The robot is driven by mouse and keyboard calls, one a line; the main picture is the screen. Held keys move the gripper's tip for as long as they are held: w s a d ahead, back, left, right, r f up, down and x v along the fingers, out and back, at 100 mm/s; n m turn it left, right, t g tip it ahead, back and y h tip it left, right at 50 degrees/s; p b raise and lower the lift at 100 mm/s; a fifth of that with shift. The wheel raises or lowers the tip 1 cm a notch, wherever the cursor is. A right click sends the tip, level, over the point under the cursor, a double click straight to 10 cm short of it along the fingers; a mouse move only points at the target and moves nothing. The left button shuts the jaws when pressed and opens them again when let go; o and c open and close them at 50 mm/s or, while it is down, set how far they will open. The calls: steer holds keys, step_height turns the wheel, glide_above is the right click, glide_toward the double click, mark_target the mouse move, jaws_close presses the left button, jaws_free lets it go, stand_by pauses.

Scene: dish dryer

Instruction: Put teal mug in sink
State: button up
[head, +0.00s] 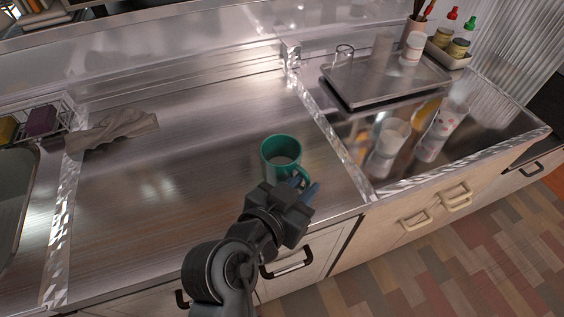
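The teal mug (273,146) stands upright on the steel counter, near its front edge, with its handle toward the right front. My gripper (303,187) is at the handle side of the mug, its bluish fingertips close to the handle. The view does not show clearly whether the fingers touch or grip the handle. A rounded metal rim (31,190) at the far left edge looks like part of a sink basin; most of it is outside the view.
A grey cloth (113,129) and a wire rack (62,108) with sponges lie at the left back. A raised metal strip (335,140) separates the right section, which holds a tray (385,78) and cups (388,140). The counter (170,190) left of the mug is clear.

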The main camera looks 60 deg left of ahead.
steer(key=shift+c, duration=0.3)
jaws_close()
steer(key=shift+w, duration=0.1)
stand_by(1.0)
